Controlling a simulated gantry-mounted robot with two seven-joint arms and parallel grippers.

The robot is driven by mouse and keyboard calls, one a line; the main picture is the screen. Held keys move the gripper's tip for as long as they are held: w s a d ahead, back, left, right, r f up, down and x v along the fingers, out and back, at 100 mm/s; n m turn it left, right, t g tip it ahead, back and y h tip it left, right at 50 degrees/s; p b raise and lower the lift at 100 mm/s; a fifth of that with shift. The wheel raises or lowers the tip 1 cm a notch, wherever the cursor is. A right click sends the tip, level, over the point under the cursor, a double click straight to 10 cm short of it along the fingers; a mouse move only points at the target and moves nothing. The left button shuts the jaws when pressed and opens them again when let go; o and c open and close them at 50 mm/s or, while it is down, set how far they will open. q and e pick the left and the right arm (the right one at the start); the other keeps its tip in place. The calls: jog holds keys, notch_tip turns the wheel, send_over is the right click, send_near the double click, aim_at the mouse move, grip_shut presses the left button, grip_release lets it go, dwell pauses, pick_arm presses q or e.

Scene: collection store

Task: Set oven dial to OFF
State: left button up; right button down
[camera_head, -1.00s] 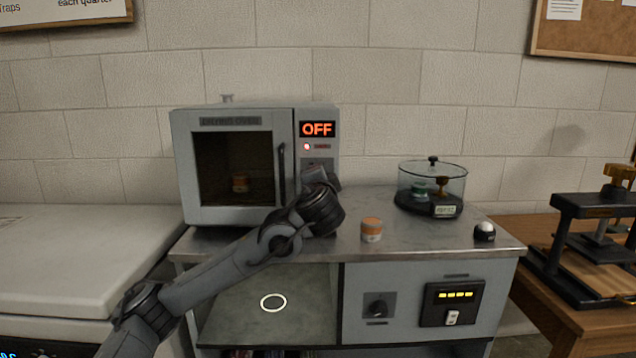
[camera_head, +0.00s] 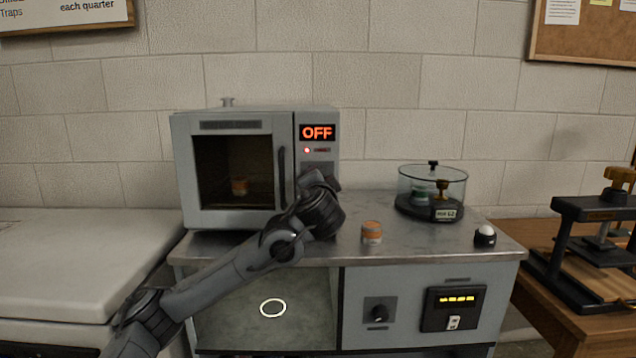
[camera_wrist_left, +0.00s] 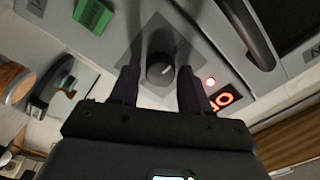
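The drying oven (camera_head: 235,215) stands on the left of the metal counter, its glass door closed. Its display (camera_head: 317,132) reads OFF in red, above a small lit red lamp (camera_head: 307,150). My left arm covers the oven's lower control panel in the head view. In the left wrist view, the dark round dial (camera_wrist_left: 160,68), with a pale pointer mark, lies between the fingertips of my left gripper (camera_wrist_left: 159,84). The fingers are apart on either side of the dial, and a narrow gap seems to show. The display also shows in the wrist view (camera_wrist_left: 222,98). My right gripper is out of view.
An orange-and-white jar (camera_head: 372,232) stands on the counter right of my arm. A glass-covered round device (camera_head: 432,190) and a small white-domed item (camera_head: 485,236) are further right. The lower cabinet front has another knob (camera_head: 378,311). A green block (camera_wrist_left: 93,15) shows in the wrist view.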

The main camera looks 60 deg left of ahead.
pick_arm(q)
jog(key=shift+o, duration=0.9)
jog(key=shift+d, duration=0.1)
jog(key=p+v, duration=0.3)
jog(key=v, duration=0.7)
jog(key=shift+s+d, duration=0.2)
jog(key=shift+d, duration=0.05)
